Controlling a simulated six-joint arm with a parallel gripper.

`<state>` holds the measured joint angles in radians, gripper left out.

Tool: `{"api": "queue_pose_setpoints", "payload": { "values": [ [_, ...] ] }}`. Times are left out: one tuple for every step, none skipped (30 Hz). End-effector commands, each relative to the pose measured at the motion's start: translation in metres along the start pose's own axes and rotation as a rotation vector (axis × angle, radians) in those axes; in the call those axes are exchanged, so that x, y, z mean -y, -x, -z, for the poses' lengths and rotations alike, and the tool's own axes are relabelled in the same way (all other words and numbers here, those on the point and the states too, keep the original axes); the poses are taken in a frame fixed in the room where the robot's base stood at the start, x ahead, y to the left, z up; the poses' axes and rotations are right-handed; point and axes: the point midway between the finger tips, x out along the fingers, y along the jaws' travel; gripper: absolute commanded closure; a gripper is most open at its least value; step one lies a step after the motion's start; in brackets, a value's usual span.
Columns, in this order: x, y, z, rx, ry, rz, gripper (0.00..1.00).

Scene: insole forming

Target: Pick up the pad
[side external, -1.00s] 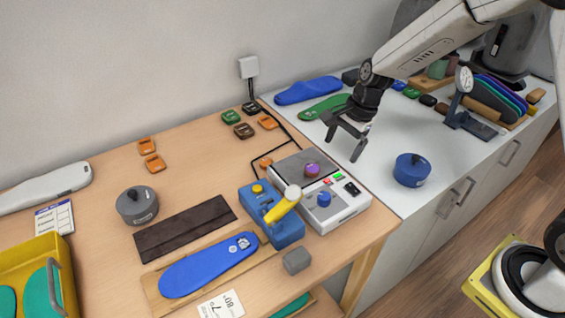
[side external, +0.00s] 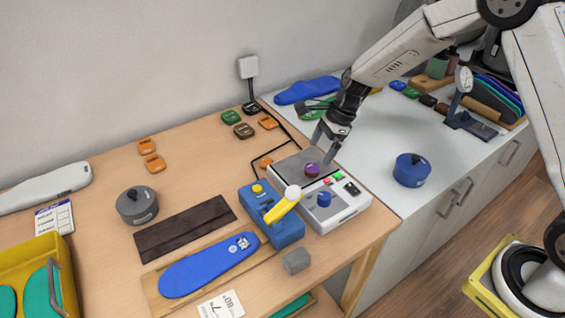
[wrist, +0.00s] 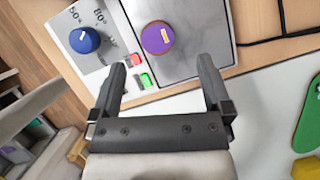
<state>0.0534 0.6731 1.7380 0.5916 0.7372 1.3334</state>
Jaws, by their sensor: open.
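A small round purple pad with an orange rim (side external: 312,170) sits on the grey plate of the white heater unit (side external: 343,208). In the wrist view the pad (wrist: 157,39) shows its purple top with a white mark. It lies just beyond my fingertips and roughly centred between them. My gripper (side external: 323,148) is open and empty, above the back right part of the plate, apart from the pad. In the wrist view both fingers of my gripper (wrist: 161,64) are spread wide.
The heater has a blue knob (side external: 323,199) and red and green buttons. A blue press with a yellow lever (side external: 283,205) stands beside it on the left. A blue pot (side external: 411,170) is on the white counter to the right. A black cable runs behind the heater.

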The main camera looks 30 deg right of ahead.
Motion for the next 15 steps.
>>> {"api": "queue_pose_setpoints", "payload": {
  "values": [
    [0.0,0.0,0.0,0.0,0.0,0.001,0.01],
    [0.0,0.0,0.0,0.0,0.0,0.001,0.01],
    [0.0,-0.001,0.0,0.0,0.0,0.001,0.01],
    [0.0,-0.001,0.0,0.0,0.0,0.0,0.01],
    [0.0,-0.002,0.0,0.0,0.0,0.0,0.01],
    [-0.001,-0.004,0.0,0.0,0.0,-0.001,0.01],
    [-0.001,-0.006,0.0,0.0,0.0,-0.001,0.01],
    [-0.001,-0.008,0.0,-0.001,0.0,-0.001,0.01],
    [-0.001,-0.012,0.0,-0.001,0.0,-0.001,0.01],
    [-0.002,-0.015,0.0,0.0,-0.001,-0.002,0.01],
    [-0.002,-0.018,0.001,0.0,0.0,-0.002,0.01],
    [-0.003,-0.022,0.001,0.0,0.0,-0.002,0.01],
    [-0.003,-0.026,0.001,-0.001,0.0,-0.002,0.01],
    [-0.004,-0.03,0.001,-0.001,0.001,-0.002,0.01],
    [-0.004,-0.035,0.001,-0.001,0.0,-0.002,0.01]
  ]
}}
